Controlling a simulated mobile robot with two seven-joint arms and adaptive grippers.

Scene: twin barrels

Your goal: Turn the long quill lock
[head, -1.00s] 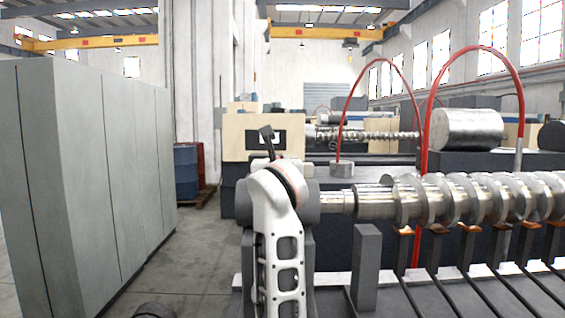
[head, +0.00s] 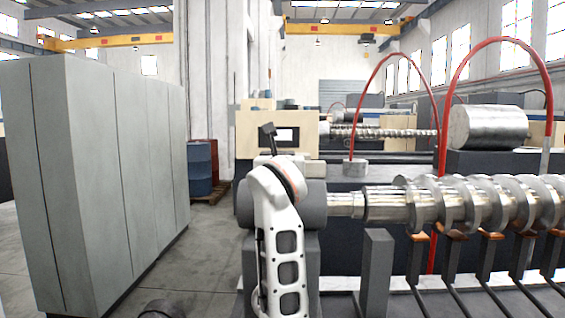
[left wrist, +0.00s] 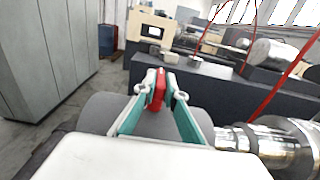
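In the left wrist view the two teal-and-grey fingers of my left gripper (left wrist: 160,90) close in on an upright red piece (left wrist: 158,92), which looks like the handle of the long quill lock. Fingertips lie against both its sides. It stands over the rounded dark grey housing (left wrist: 100,108). In the head view my white arm (head: 278,225) covers most of this housing (head: 313,210), and the red handle is hidden there. A bright steel shaft (head: 345,204) comes out of the housing to the right. My right gripper is in neither view.
A large shaft with several raised collars (head: 450,203) runs right above a row of dark rests. Tall grey cabinets (head: 100,180) stand left, with a blue barrel (head: 199,168) behind them. A steel cylinder (head: 487,127) and red hoses (head: 550,95) are behind. Floor shows between cabinets and machine.

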